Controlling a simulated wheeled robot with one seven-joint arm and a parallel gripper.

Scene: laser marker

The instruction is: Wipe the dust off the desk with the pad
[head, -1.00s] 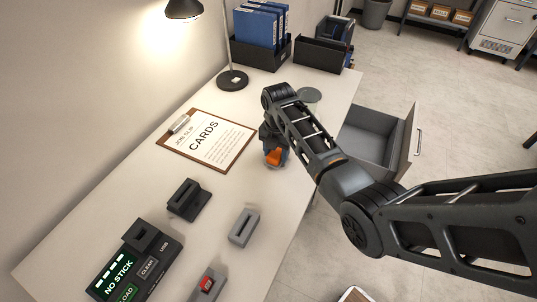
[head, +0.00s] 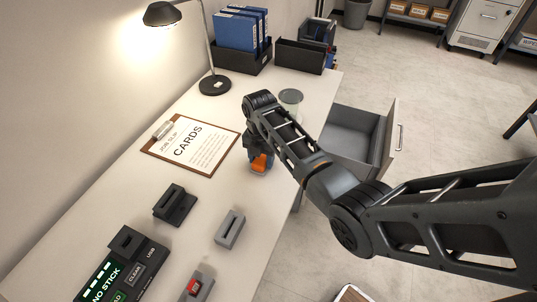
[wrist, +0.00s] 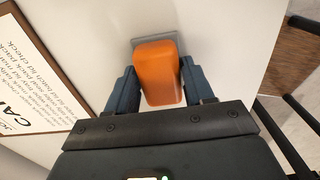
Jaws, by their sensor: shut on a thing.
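My gripper (wrist: 160,88) is shut on the pad, with one blue finger on each side of its orange grip (wrist: 158,72). The pad has a pale grey base (wrist: 118,46), which shows around the far end of the grip in the wrist view. In the head view the orange of the pad (head: 261,162) shows below my wrist, low over the white desk (head: 215,183), right of the clipboard. I cannot tell whether its base touches the desktop. I cannot make out any dust on the desk; my arm hides part of the surface.
The clipboard (head: 192,146) lies left of my gripper. A round container (head: 291,97) stands beyond my arm, and a drawer (head: 352,137) is open at the desk's right. A black holder (head: 174,204), a grey holder (head: 229,229) and a marker console (head: 123,265) stand nearer.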

